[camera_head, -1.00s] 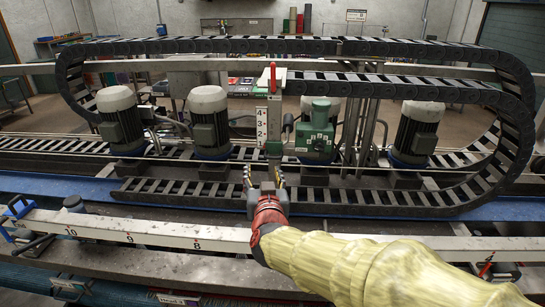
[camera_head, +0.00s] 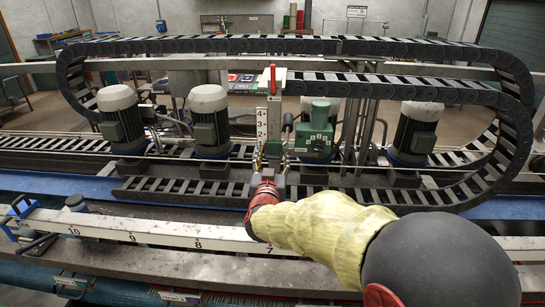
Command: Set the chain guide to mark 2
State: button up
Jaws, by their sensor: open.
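A white upright scale plate (camera_head: 262,124) with black marks stands in the middle of the machine; 4 and 3 are readable, and the lower marks are hidden or too small to read. Beside it is a grey upright post (camera_head: 273,108) with a red lever (camera_head: 273,78) at its top. A dark green block (camera_head: 273,148) sits low on this post, below the mark 3. My gripper (camera_head: 269,160) is open, with its fingers on the left and right of the block's lower part. I cannot tell whether they touch it. My gripper hides the post's lower end.
A black cable chain (camera_head: 200,46) loops around the machine. Grey motors (camera_head: 209,120) and a green pump-like unit (camera_head: 316,130) stand close on both sides of the post.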

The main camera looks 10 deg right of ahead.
jog(key=shift+c, duration=1.2)
grip_shut()
